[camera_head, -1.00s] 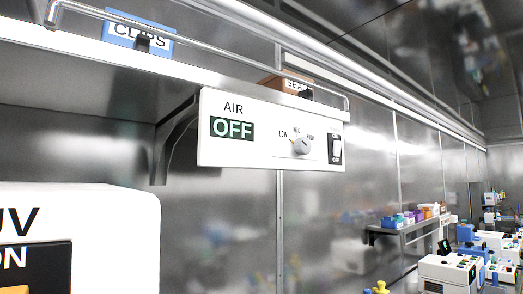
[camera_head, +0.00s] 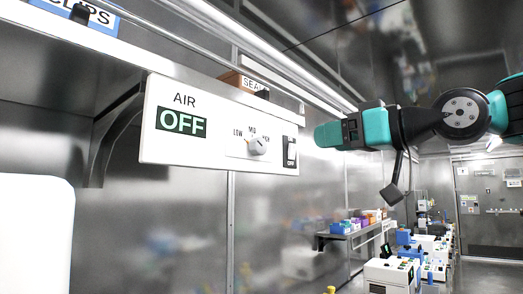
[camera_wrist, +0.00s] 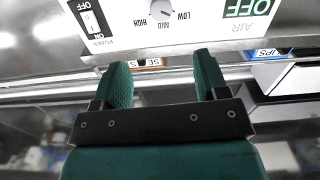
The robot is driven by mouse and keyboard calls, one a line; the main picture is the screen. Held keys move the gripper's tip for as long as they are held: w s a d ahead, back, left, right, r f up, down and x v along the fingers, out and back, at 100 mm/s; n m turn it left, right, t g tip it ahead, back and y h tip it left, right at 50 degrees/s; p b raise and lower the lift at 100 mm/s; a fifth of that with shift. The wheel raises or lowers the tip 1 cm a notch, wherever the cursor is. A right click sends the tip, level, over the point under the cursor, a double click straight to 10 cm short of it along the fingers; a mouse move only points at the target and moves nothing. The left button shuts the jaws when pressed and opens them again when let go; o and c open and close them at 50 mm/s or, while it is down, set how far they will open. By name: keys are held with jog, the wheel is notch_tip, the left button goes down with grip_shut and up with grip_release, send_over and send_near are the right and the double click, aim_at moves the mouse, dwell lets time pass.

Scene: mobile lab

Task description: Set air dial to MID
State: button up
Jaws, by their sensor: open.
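The white air panel (camera_head: 215,155) hangs under the shelf and shows a green OFF display (camera_head: 181,122). Its grey air dial (camera_head: 258,146) has LOW, MID and HIGH labels around it; I cannot tell clearly where its pointer sits. My gripper (camera_head: 322,135) is at the panel's right, apart from it. In the wrist view the panel is upside down, with the dial (camera_wrist: 162,9) at the top edge, partly cut off. There my gripper (camera_wrist: 162,65) shows two separated green fingers with nothing between them, and the dial lies beyond them.
A power switch (camera_head: 290,152) is right of the dial. A metal rail and shelf with a blue CLIPS bin (camera_head: 85,18) and a SEALS box (camera_head: 243,84) run above the panel. Lab devices (camera_head: 390,272) stand lower right. Space in front of the panel looks clear.

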aim_at(262, 146)
jog(key=p+x, duration=0.2)
jog(key=x, duration=0.3)
jog(key=p+x, duration=0.3)
jog(key=x, duration=0.3)
jog(key=r+p+x, duration=0.1)
jog(key=p+x, duration=0.1)
jog(key=x, duration=0.3)
jog(key=shift+w+a+p, duration=0.1)
jog(key=shift+a+p, duration=0.1)
jog(key=shift+p, duration=0.2)
jog(key=shift+w+a+f, duration=0.15)
jog(key=shift+w+a, duration=0.1)
jog(key=shift+w, duration=0.05)
jog(key=shift+c, duration=0.4)
jog(key=c, duration=0.8)
jog(key=shift+c, duration=0.2)
jog(key=m+b, duration=0.1)
jog(key=m, duration=1)
jog(key=shift+s+m, duration=0.1)
jog(key=shift+m, duration=0.2)
